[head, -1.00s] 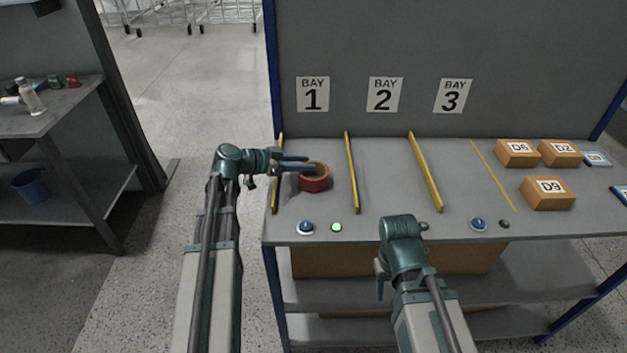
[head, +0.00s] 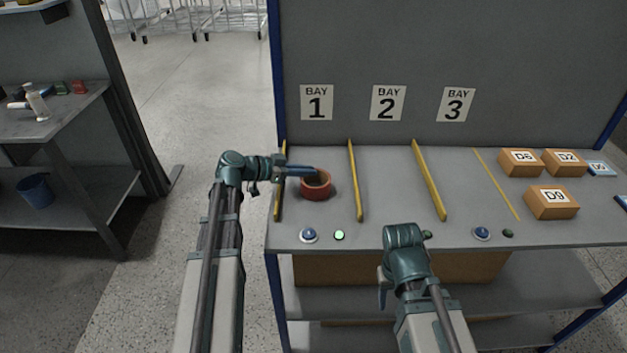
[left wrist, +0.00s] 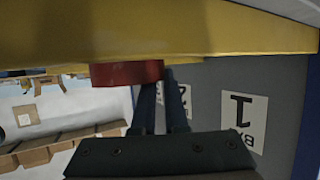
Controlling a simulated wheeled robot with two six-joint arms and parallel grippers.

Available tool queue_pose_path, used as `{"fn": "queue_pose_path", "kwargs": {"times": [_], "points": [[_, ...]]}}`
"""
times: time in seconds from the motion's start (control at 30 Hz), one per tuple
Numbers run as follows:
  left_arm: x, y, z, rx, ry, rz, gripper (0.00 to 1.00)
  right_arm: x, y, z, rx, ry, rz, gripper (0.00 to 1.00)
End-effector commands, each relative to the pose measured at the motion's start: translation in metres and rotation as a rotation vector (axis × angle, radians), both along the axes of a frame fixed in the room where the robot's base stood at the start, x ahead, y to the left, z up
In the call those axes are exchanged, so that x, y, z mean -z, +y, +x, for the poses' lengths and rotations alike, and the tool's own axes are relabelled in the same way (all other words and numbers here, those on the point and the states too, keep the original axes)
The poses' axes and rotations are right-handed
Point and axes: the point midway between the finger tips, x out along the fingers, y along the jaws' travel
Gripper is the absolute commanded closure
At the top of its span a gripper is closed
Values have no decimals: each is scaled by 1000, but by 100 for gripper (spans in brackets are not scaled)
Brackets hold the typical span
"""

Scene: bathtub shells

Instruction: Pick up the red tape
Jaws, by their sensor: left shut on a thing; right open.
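The red tape (head: 316,187) is a roll lying on the bench in bay 1, between two yellow dividers. My left gripper (head: 304,171) reaches in from the left and is shut on the roll's wall at its far-left rim. The roll still appears to rest on the bench. In the left wrist view, which is upside down, the red tape (left wrist: 127,73) shows beside the fingers, its far part cut off by a yellow bar. My right gripper (head: 383,288) hangs in front of the bench edge, open and empty, its fingers partly hidden.
Yellow dividers (head: 355,180) separate the bays. Blue buttons (head: 309,235) and a lit green lamp (head: 340,235) line the front edge. Boxes marked D6 (head: 520,163), D2 (head: 565,163) and D9 (head: 552,203) stand at the right. Bays 2 and 3 are empty.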

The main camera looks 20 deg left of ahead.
Motion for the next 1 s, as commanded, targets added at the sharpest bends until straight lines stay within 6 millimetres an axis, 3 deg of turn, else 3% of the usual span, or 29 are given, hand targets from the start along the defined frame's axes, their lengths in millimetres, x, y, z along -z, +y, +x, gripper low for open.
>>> {"fn": "queue_pose_path", "kwargs": {"times": [0.27, 0.53, 1.0], "points": [[-10, 0, -1, 2, 2, 4, 100, -11, 0, 0, 0, 0, 0, 50], [-42, 0, -1, 0, 1, 3, 100, -42, 0, 0, 1, 0, 0, 50], [-46, -94, -66, 4, 1, 2, 100, -46, 0, 0, 1, 0, 0, 50]]}}
